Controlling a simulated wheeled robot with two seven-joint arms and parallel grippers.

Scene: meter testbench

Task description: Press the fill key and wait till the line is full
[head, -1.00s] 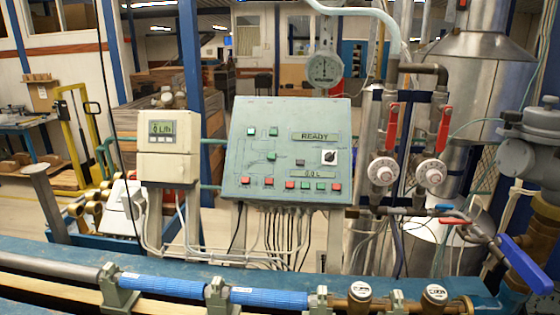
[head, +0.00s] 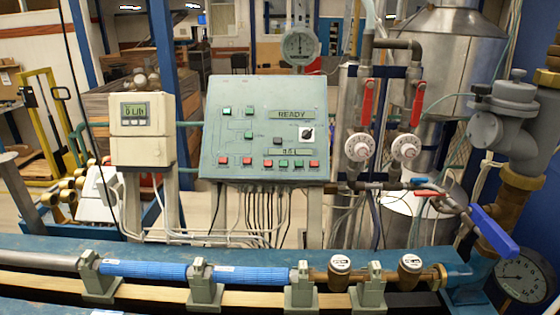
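The green control panel (head: 262,95) stands in the middle of the head view, with several red and green keys. Its upper display (head: 292,114) reads READY. A lower display (head: 236,150) shows digits too small to read surely. The key labels are too small to read, so I cannot tell which is the fill key. The pipe line (head: 140,268) with blue sections runs along the front bench. Neither of my grippers is in view.
A beige meter box (head: 142,130) reading 0 L/h stands left of the panel. Right of the panel are two round white dials (head: 360,147) with red handles, a blue-handled valve (head: 494,230) and a pressure gauge (head: 522,281). A round gauge (head: 299,46) stands behind.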

